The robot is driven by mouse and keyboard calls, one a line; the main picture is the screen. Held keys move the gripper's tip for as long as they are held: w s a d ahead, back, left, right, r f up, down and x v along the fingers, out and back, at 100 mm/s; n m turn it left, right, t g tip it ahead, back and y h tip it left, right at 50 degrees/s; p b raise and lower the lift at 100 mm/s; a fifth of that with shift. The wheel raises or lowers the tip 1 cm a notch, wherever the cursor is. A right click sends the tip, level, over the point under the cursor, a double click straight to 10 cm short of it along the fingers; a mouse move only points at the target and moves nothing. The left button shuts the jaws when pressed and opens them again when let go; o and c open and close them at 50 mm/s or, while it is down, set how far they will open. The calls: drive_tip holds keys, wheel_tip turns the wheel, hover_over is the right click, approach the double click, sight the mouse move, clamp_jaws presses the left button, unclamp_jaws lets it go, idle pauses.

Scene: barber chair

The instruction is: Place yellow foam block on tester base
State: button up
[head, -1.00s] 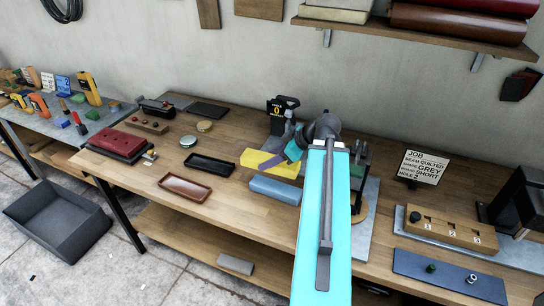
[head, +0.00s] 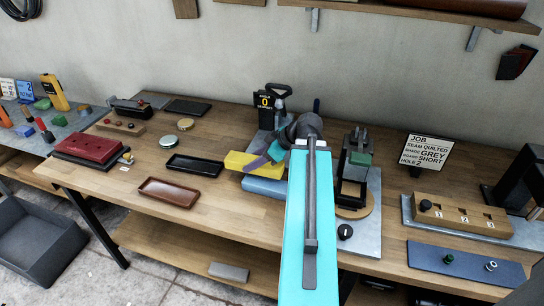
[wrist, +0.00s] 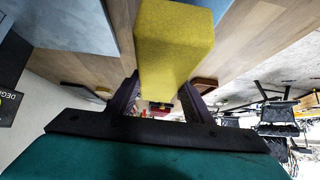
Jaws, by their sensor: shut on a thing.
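The yellow foam block (head: 238,162) is between the fingers of my gripper (head: 264,157) in the head view. My gripper is shut on it; the wrist view shows the yellow block (wrist: 172,45) between the two dark fingers (wrist: 160,98). My arm hides the block's right part in the head view. A tester with a black display reading 0 (head: 263,101) stands just behind the block, and its grey base (head: 266,140) is partly hidden by my gripper. I cannot tell whether the block touches the bench.
A blue block (head: 265,190) lies just in front of the yellow one. A black tray (head: 195,165) and a brown tray (head: 173,190) lie to the left. A metal plate (head: 372,225) with a fixture stands to the right of my arm. A job sign (head: 427,152) stands further right.

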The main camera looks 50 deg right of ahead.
drive_tip(key=shift+w, duration=0.1)
drive_tip(key=shift+w+d, duration=0.25)
drive_tip(key=shift+d, duration=0.2)
drive_tip(key=w+d+p, duration=0.1)
drive_tip(key=d, duration=0.3)
drive_tip(key=w+d+f+p, duration=0.1)
drive_tip(key=d+p, duration=0.1)
drive_tip(key=d, duration=0.3)
drive_tip(key=w+d+p, duration=0.2)
drive_tip(key=d, duration=0.3)
drive_tip(key=shift+f, duration=0.2)
drive_tip(key=shift+f+p, duration=0.95)
drive_tip(key=shift+f, duration=0.85)
drive_tip(key=shift+f, duration=0.1)
drive_tip(key=o, duration=1.1)
